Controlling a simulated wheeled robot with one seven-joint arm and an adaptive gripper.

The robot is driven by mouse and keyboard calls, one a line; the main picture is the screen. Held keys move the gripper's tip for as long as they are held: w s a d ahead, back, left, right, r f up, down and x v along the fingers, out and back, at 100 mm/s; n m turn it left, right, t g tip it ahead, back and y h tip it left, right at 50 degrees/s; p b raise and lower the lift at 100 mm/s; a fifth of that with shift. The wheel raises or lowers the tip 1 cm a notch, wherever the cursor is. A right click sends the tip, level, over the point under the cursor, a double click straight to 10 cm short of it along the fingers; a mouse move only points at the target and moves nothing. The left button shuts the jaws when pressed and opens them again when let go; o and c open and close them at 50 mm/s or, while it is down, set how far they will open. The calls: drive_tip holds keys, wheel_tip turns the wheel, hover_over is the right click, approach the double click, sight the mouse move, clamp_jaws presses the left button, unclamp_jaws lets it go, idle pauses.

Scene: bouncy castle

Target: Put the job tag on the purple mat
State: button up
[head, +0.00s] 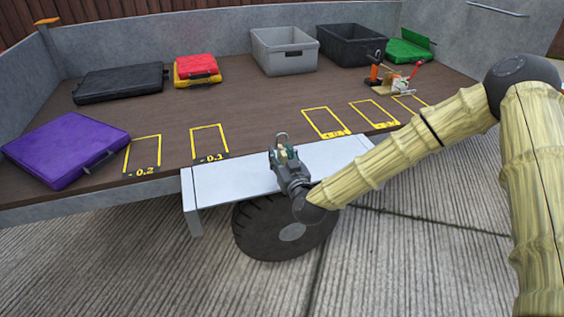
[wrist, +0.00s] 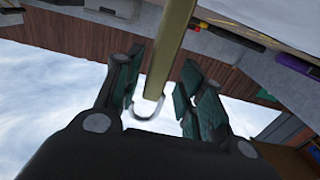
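My gripper (head: 286,158) is above the white fender top. In the wrist view its two dark green-padded fingers (wrist: 160,75) stand apart, one on each side of a narrow brass-coloured bar (wrist: 168,50). A pale U-shaped loop (wrist: 147,108) is at the bar's end, and a grey loop (head: 281,138) shows above the fingers in the head view. This may be the job tag seen edge-on; I cannot make out its face. Slim gaps show between bar and fingers. No plain purple mat is visible; a purple case with a handle (head: 66,150) lies at the left.
The white fender (head: 232,183) juts from the brown trailer bed (head: 232,105). A black case (head: 120,83), red-yellow case (head: 197,69), grey crate (head: 284,50), black crate (head: 350,45) and green case (head: 408,50) stand farther back. Several yellow outlines (head: 210,142) mark the bed's clear front.

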sight(279, 146)
drive_tip(key=x, duration=0.1)
drive_tip(key=b+x, duration=0.1)
drive_tip(key=x, duration=0.1)
drive_tip(key=shift+w+d, duration=0.25)
drive_tip(key=shift+d, duration=0.05)
drive_tip(key=shift+w+a+r+b, duration=0.1)
drive_tip(key=shift+w+b, duration=0.1)
drive_tip(key=shift+w, duration=0.15)
drive_tip(key=shift+w+a+b, duration=0.15)
drive_tip(key=shift+w+b, duration=0.05)
drive_tip(key=shift+w, duration=0.1)
clamp_jaws()
